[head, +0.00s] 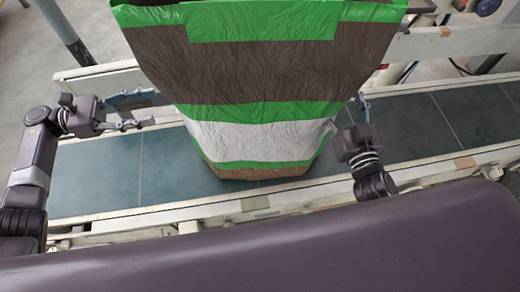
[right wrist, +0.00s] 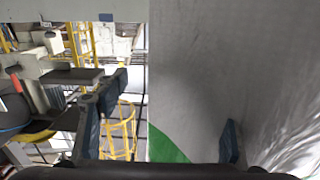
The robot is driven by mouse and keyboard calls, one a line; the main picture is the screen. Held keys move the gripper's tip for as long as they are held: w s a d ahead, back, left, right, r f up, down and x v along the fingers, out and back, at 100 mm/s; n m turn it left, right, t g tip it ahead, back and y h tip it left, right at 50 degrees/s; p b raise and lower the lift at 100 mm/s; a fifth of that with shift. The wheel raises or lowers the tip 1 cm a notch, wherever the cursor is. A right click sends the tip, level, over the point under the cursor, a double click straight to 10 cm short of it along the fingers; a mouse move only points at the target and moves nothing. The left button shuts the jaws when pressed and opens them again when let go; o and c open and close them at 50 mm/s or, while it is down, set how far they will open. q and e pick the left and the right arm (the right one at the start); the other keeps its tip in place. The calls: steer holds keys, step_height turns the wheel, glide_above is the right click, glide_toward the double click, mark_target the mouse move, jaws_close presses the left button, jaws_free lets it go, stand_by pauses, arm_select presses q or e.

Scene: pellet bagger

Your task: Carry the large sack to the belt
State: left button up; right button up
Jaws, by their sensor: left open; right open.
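The large sack (head: 262,80) is brown with green bands and a white band. It stands upright over the belt (head: 95,170) in the head view, its lower end over the blue-grey belt plates. Whether its base bears fully on them is hard to tell. My left gripper (head: 150,111) is open and empty, left of the sack with a gap between. My right gripper (head: 346,117) is open at the sack's lower right side, one finger close to or touching it. In the right wrist view, the sack's pale side (right wrist: 200,70) fills the right half, beside the spread fingers (right wrist: 170,125).
White rails (head: 435,45) run along the belt's far side, and a pale near rail (head: 235,205) along its front. A grey post (head: 65,35) stands at the back left. Yellow framework (right wrist: 120,130) shows in the right wrist view. The belt is clear on both sides of the sack.

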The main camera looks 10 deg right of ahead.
steer(key=s, duration=0.8)
steer(key=shift+s+d+f, duration=0.15)
steer(key=shift+s, duration=0.15)
steer(key=s+d+p, duration=0.1)
steer(key=d+p, duration=0.1)
steer(key=d, duration=0.4)
steer(key=shift+r, duration=0.2)
stand_by(0.5)
steer(key=shift+s, duration=0.15)
